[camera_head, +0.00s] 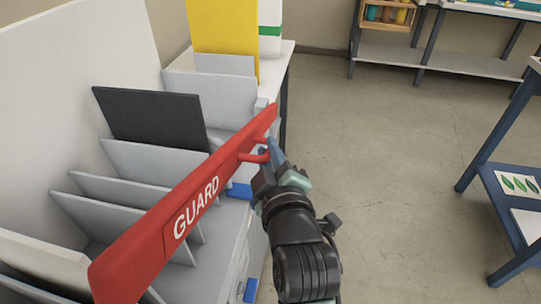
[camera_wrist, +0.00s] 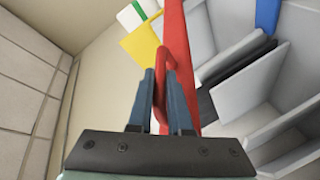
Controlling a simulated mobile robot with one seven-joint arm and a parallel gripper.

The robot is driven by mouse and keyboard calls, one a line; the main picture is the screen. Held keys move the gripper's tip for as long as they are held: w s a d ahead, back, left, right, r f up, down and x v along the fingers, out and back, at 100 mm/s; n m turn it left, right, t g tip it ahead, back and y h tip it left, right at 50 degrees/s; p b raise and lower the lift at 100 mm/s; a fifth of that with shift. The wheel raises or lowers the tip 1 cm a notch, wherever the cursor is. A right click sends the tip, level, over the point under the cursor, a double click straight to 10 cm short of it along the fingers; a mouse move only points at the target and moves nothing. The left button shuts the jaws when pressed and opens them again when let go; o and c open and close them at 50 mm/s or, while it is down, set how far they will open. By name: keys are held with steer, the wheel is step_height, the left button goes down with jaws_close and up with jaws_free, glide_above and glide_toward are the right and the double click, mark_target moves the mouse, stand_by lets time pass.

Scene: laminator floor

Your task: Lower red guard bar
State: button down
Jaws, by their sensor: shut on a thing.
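The red guard bar (camera_head: 190,204), marked GUARD, runs slantwise in the head view from the lower left up to the middle. It crosses in front of the upright grey dividers. A red handle loop (camera_head: 254,157) sticks out near its far end. My gripper (camera_head: 268,152) is at this handle, and its blue fingers are shut on it. In the wrist view the handle (camera_wrist: 160,90) stands between the two fingers, with the bar (camera_wrist: 177,60) just behind. The finger tips are partly hidden in the head view.
Grey dividers (camera_head: 150,160) and a dark panel (camera_head: 150,118) stand behind the bar. A yellow panel (camera_head: 222,35) and a white and green item (camera_head: 270,28) stand beyond. A blue-legged table (camera_head: 512,185) is at right. Open floor (camera_head: 400,150) lies between.

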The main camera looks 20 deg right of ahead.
step_height(320, 180, down, 14)
steer(key=s+a+n+t+b, duration=0.1)
steer(key=t+b, duration=0.3)
steer(key=b, duration=1.8)
steer(key=shift+s+a+n+h, duration=0.4)
steer(key=shift+s+n, duration=0.1)
steer(key=shift+s, duration=0.1)
steer(key=shift+f, duration=0.25)
steer(key=c, duration=1)
jaws_free()
steer(key=shift+o, duration=0.8)
steer(key=shift+r, duration=0.15)
